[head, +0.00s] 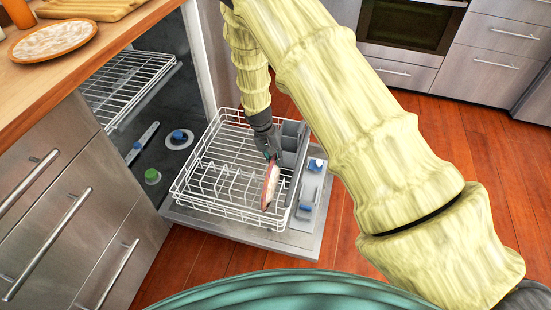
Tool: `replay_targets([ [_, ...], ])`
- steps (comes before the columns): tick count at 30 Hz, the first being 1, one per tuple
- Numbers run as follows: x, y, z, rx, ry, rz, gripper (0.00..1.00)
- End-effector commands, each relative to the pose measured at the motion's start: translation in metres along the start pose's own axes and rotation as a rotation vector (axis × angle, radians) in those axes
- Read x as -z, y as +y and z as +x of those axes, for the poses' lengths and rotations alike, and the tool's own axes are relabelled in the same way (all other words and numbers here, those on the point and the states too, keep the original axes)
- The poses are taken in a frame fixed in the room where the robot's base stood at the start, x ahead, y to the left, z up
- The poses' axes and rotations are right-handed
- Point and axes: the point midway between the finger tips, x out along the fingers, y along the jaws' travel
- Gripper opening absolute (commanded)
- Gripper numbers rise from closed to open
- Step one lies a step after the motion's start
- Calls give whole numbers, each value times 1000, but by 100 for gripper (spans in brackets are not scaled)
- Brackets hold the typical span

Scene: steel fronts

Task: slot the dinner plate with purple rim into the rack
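A dinner plate (271,187) is in the head view, upright and nearly edge-on, with a pale face and a pinkish-red rim. It is at the right part of the pulled-out lower dish rack (196,208), close to the tines. My gripper (271,157) points down at the plate's upper edge and appears shut on it. The fingertips are small and partly hidden by the plate. I cannot tell whether the plate's lower edge rests between tines or hangs just above the rack floor.
A grey cutlery basket (292,138) stands in the rack right of the plate. The dishwasher door (240,238) is down. An upper rack (125,82) sits inside. An orange-rimmed plate (52,41) and a wooden board (90,8) lie on the counter. The rack's left side is empty.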

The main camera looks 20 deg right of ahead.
Motion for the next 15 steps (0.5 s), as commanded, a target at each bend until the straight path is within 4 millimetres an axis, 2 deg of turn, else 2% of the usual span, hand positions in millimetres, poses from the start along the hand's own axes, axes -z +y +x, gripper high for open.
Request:
replay_targets([
  [2, 0, 0, 0, 0, 0, 0, 31],
  [11, 0, 0, 0, 0, -1, 0, 31],
  [15, 0, 0, -7, 0, 0, 0, 31],
])
